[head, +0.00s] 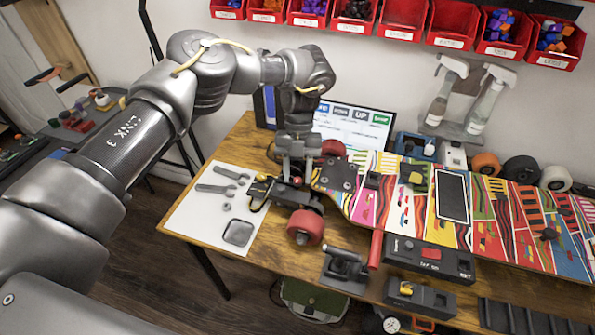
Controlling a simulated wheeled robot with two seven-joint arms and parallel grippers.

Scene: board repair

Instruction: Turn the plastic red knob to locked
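My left gripper (296,172) points down over the left end of the colourful skateboard (388,208), above the dark wheel truck. Its two fingers look a little apart. A small red spot (297,181) shows at the fingertips; it may be the red knob, but it is mostly hidden, and I cannot tell its setting or whether the fingers touch it. Another red part (430,253) sits on top of a black box (452,265) in front of the board. My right gripper is not in view.
Red wheels flank the truck, one (305,227) in front. A white mat (205,225) with wrenches lies left. A black stand (345,270), a red rod (375,250) and a smaller black box (420,297) stand in front. A laptop (350,125), spray bottles (487,100) and loose wheels are behind.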

